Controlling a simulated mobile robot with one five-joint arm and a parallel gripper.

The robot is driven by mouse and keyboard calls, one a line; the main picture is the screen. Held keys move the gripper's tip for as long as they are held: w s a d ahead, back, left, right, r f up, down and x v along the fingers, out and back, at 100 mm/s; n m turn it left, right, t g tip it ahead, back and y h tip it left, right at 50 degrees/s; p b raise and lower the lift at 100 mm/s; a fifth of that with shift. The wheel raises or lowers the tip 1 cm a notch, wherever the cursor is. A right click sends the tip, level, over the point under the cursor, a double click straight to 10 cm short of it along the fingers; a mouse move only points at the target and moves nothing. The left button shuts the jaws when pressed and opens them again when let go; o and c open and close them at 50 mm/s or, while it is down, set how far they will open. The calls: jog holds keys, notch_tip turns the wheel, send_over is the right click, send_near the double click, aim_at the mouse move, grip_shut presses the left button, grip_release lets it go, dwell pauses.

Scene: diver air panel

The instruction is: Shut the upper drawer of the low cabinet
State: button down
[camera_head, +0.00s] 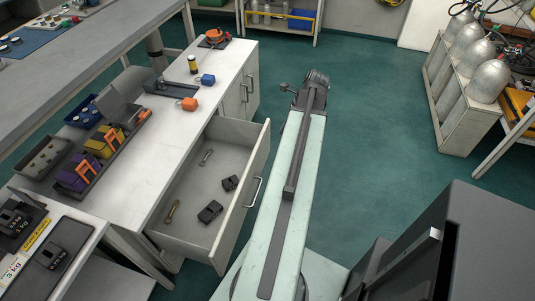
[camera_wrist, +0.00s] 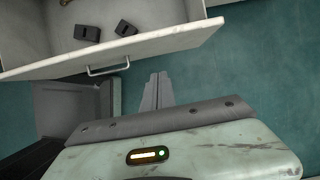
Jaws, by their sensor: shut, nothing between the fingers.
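The low cabinet (camera_head: 178,125) has a white top and stands left of my arm in the head view. Its upper drawer (camera_head: 262,150) is pulled well out, with a bar handle (camera_head: 252,191) on its front. The drawer front (camera_wrist: 165,43) and handle (camera_wrist: 108,69) also show in the wrist view. My gripper (camera_wrist: 158,76) is shut and empty, outside the drawer and beside the handle, with its fingertips pointing toward the front. I cannot tell how wide the gap is. In the head view I cannot make out the fingers.
The drawer holds wrenches (camera_head: 172,212) and dark blocks (camera_head: 210,212). A rack of grey cylinders (camera_head: 467,80) stands at right. Green floor (camera_head: 372,120) is clear between.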

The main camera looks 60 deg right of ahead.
jog(key=b, duration=0.9)
send_near(261, 148)
notch_tip(261, 148, down, 5)
jog(key=shift+w+r, duration=0.2)
jog(key=shift+w, duration=0.6)
jog(key=shift+w, duration=0.1)
